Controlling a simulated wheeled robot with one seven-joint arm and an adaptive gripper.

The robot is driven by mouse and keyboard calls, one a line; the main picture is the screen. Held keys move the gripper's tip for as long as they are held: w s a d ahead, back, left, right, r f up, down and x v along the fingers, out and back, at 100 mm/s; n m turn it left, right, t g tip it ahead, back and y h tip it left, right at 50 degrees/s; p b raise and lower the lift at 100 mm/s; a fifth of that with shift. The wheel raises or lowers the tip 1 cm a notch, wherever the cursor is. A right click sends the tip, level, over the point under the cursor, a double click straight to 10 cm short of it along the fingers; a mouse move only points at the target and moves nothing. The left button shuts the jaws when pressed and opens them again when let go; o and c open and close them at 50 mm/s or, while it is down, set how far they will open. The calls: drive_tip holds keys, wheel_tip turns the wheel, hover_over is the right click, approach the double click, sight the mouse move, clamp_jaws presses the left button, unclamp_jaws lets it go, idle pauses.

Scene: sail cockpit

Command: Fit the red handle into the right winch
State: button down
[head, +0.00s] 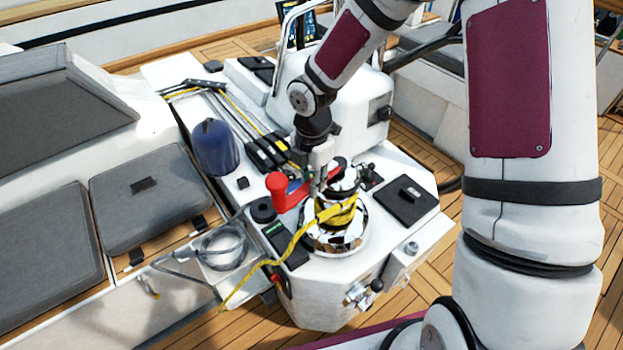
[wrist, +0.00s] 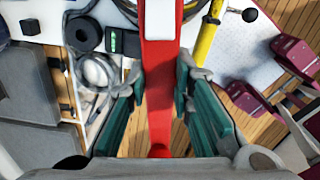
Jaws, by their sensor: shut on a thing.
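The handle's far end is cut off at the top there.
The yellow rope (head: 283,262) trails off the winch to the lower left. A blue rounded cover (head: 214,147) and several black rope clutches (head: 266,153) stand behind left. A black hatch (head: 408,201) lies to the right. A clear coiled line (head: 221,247) sits in a side pocket.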

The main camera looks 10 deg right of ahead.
drive_tip(key=shift+f, duration=0.5)
idle(0.8)
drive_tip(key=c, duration=1.3)
unclamp_jaws()
drive_tip(key=shift+c, duration=0.2)
drive_tip(key=o, duration=0.5)
drive_tip(key=shift+r+p, duration=1.55)
drive_tip(key=shift+r, duration=2.95)
